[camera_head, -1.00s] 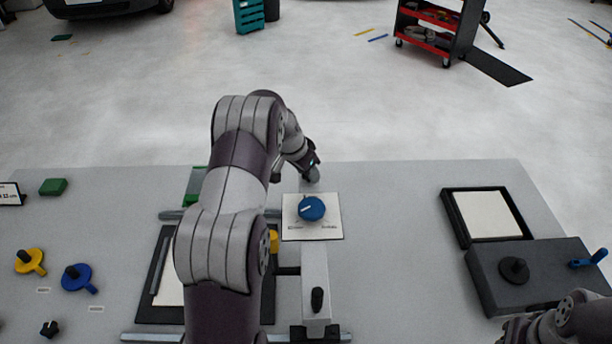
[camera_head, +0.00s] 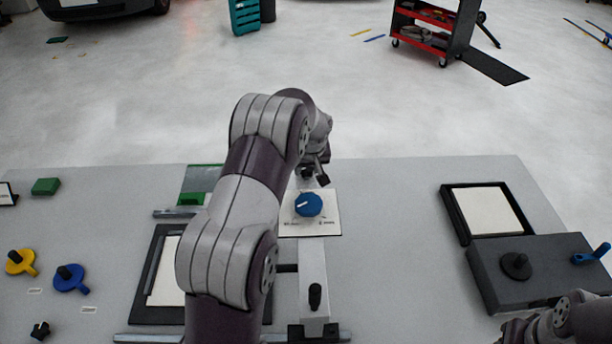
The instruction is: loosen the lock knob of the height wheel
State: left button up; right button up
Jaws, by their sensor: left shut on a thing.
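The height wheel (camera_head: 309,205) is a blue dial with a white pointer mark, on a white scale plate (camera_head: 322,228) at the middle of the table. My left gripper (camera_head: 314,176) is just behind the wheel, at the far end of the grey column. It is shut on a small dark thing there, which looks like the lock knob; the grip itself is too small and covered to see well. My right arm (camera_head: 562,318) shows only at the lower right corner, and its gripper is not visible.
A black frame with a white sheet (camera_head: 160,270) lies left of the column, partly behind my left arm. A black knob (camera_head: 315,296) stands on the column's near part. At right are a dark box (camera_head: 530,285) and a framed pad (camera_head: 488,211). Yellow (camera_head: 20,263) and blue (camera_head: 70,278) knobs lie left.

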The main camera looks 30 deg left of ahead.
pick_arm(q)
jog(key=n+b, duration=0.2)
jog(key=b, duration=0.1)
jog(key=shift+w+d+f+g+y, duration=0.1)
jog(key=shift+f+g+y, duration=0.2)
jog(key=shift+f+y, duration=0.1)
jog(key=shift+r+n+g+b, duration=0.3)
jog(key=shift+n+g+b, duration=0.2)
jog(key=shift+n+b, duration=0.75)
pick_arm(e)
notch_tip(320, 180, down, 7)
jog(key=shift+r, duration=0.2)
pick_arm(q)
jog(key=o, duration=1.1)
jog(key=shift+c, duration=0.2)
jog(key=shift+w, duration=0.1)
